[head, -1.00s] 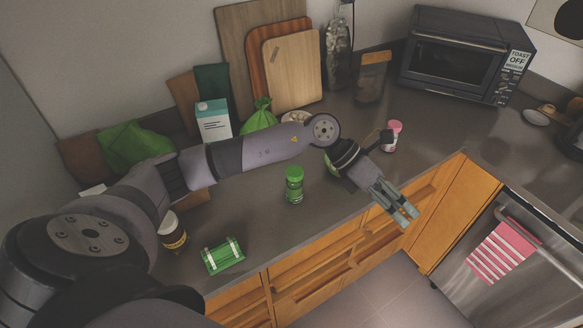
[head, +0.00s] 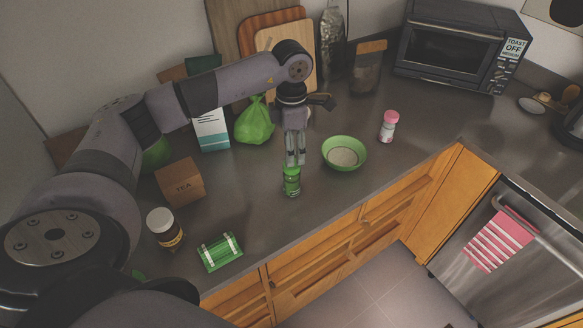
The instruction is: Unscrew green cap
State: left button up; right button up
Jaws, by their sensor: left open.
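A small green jar (head: 292,187) with a green cap (head: 291,172) stands upright on the dark counter, left of the green bowl. My left gripper (head: 293,163) points down right over the cap, with its fingertips at the cap's top. The fingers partly cover the cap, and I cannot tell whether they touch it. The left gripper is open. My right gripper is not in view.
A green bowl (head: 345,154) and a pink-capped bottle (head: 389,126) stand to the right. The counter's front edge is close.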

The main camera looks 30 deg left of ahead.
pick_arm(q)
jog(key=shift+f+b, duration=0.75)
jog(key=shift+f, duration=0.8)
jog(key=shift+f+b, duration=0.5)
jog(key=shift+f, duration=0.5)
jog(key=shift+c, duration=0.3)
jog(key=c, duration=1)
jog(key=n, duration=0.6)
jog(key=shift+d, duration=0.1)
jog(key=shift+c, duration=0.3)
